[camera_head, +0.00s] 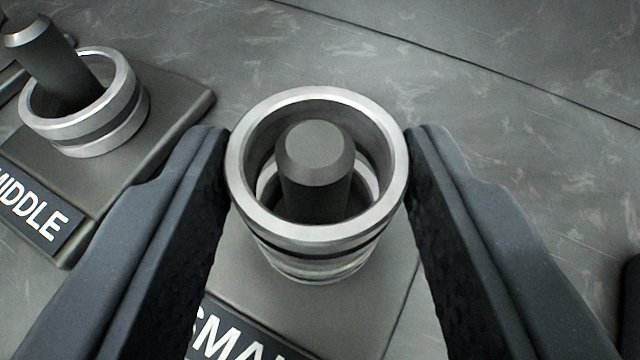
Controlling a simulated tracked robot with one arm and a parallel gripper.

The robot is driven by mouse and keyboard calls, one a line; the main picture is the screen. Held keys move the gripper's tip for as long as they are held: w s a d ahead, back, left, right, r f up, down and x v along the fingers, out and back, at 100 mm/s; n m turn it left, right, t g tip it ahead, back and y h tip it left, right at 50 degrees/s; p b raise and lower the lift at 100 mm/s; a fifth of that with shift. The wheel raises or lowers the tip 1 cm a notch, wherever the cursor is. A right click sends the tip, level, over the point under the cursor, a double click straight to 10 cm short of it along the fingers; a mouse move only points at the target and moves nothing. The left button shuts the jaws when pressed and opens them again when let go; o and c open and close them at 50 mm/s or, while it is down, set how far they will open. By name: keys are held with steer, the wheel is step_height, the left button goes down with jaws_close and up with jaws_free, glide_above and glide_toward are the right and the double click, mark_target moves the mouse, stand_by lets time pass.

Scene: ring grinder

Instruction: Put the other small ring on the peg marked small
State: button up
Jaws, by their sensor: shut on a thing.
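My gripper (318,165) is shut on a silver ring (248,205), one finger on each side of it. The ring is around the dark peg (316,160) on the base with the label reading "SMA" (235,335); the rest of that label is cut off or hidden. The peg's top shows inside the ring's opening. Below the held ring, another silver ring (318,270) shows around the same peg, lower down near the base. The held ring looks roughly level, and I cannot tell whether the two rings touch.
A dark object (630,295) shows at the right edge.

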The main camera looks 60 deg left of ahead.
steer(key=shift+r+p, duration=0.75)
steer(key=shift+p, duration=0.4)
stand_by(0.4)
steer(key=shift+p, duration=0.5)
stand_by(0.7)
steer(key=shift+f+b, duration=0.3)
steer(key=shift+f, duration=0.55)
stand_by(0.5)
steer(key=shift+r+p, duration=0.85)
steer(key=shift+p, duration=0.25)
steer(key=shift+p, duration=0.45)
stand_by(0.6)
steer(key=shift+f+b, duration=0.3)
steer(key=shift+f, duration=0.55)
stand_by(0.6)
steer(key=o, duration=0.7)
